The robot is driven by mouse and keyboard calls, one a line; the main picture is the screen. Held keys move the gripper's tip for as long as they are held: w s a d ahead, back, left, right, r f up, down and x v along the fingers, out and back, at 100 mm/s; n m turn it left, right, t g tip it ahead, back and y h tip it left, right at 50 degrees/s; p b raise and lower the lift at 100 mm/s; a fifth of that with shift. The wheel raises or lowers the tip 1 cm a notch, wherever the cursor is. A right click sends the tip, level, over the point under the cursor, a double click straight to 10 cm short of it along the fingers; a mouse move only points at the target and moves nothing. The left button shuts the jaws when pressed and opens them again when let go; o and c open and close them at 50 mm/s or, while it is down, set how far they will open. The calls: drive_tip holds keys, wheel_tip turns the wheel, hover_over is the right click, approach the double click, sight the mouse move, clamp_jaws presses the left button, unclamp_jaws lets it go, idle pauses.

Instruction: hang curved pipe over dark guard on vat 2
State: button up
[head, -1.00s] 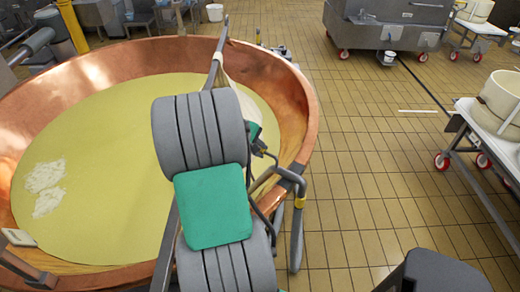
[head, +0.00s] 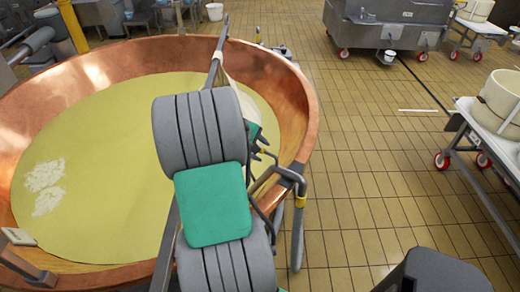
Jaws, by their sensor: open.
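The curved pipe (head: 297,235) is grey with a yellow band and sits at the right rim of the copper vat (head: 300,110). Its bend is over the rim, with one leg hanging down outside and the other end reaching inside. A dark piece at the rim under the bend may be the guard; I cannot tell its contact with the pipe clearly. My gripper (head: 267,147) is open and empty, just above and left of the bend, with a gap between its fingers and the pipe. My arm hides part of the vat and of the pipe's inner end.
The vat holds pale yellow liquid (head: 100,150) with white patches. A long grey bar (head: 217,55) crosses the vat, partly behind my arm. A wheeled table (head: 470,115) with pale round tubs stands at right. The tiled floor (head: 370,170) between is mostly clear.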

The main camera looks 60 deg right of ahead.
drive_tip(key=shift+a+f, duration=0.1)
drive_tip(key=shift+f, duration=0.05)
drive_tip(key=v, duration=0.8)
drive_tip(key=w+a+f+m+t+y, duration=0.1)
drive_tip(key=a+f+m+y, duration=0.25)
drive_tip(key=a, duration=0.55)
drive_tip(key=a+f+m+y, duration=0.2)
drive_tip(key=a+f+m, duration=0.2)
drive_tip(key=a, duration=0.5)
drive_tip(key=w+a+r+n+t, duration=0.1)
drive_tip(key=w+a+r+n, duration=0.1)
drive_tip(key=a, duration=0.6)
drive_tip(key=w+a+r+n+t+y, duration=0.1)
drive_tip(key=a+r+n, duration=0.3)
drive_tip(key=a, duration=0.4)
drive_tip(key=w+a+r+n+t, duration=0.2)
drive_tip(key=w+a+r+n, duration=0.1)
drive_tip(key=a, duration=0.5)
drive_tip(key=shift+w+a+r+t+b, duration=0.3)
drive_tip(key=shift+w+r+t, duration=0.05)
drive_tip(key=shift+w+t, duration=0.05)
